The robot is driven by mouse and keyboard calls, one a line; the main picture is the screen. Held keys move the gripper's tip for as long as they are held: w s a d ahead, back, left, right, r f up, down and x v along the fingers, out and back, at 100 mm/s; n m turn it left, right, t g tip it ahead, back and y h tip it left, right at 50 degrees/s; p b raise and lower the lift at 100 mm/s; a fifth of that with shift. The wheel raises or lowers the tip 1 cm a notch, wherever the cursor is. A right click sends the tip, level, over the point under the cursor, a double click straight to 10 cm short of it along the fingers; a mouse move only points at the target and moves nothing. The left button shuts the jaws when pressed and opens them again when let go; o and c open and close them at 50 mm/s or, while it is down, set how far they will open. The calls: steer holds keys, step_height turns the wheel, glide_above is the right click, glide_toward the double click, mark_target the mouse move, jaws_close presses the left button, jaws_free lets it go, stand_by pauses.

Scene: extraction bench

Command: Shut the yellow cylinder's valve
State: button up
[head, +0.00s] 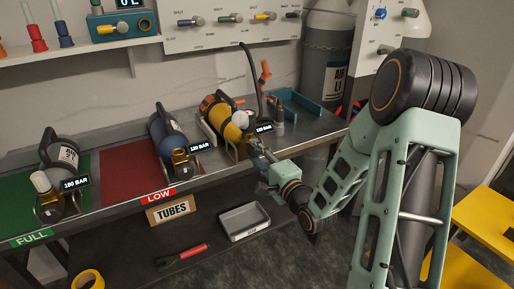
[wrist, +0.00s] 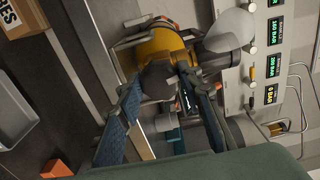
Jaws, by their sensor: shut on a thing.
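The yellow cylinder (head: 212,104) lies in a cradle on the bench, its valve end toward the front. In the wrist view the yellow cylinder (wrist: 160,47) is at top centre, with a pale rounded cap (wrist: 229,30) beside it. My gripper (head: 257,147) is at its valve end, reaching in from the front right. In the wrist view my gripper (wrist: 172,95) has its two blue-padded fingers on either side of a dark round valve knob (wrist: 158,79), closed on it. The fingers hide part of the valve, so its turn position cannot be told.
A blue cylinder (head: 164,133) and a grey cylinder (head: 61,158) lie further left, with gauge displays beside them. A blue tray (head: 300,105) is at the bench's right end. A shelf below holds a grey tray (head: 244,221) and a red-handled tool (head: 182,256). A valve panel (head: 233,22) is on the wall.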

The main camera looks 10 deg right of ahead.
steer(key=shift+r+m+p, duration=0.15)
steer(key=shift+m+p, duration=0.5)
steer(key=shift+m, duration=0.35)
steer(key=shift+o, duration=0.2)
steer(key=shift+c, duration=0.2)
steer(key=o, duration=1.2)
steer(key=shift+c, duration=0.2)
steer(key=v, duration=0.7)
steer(key=shift+s, duration=0.2)
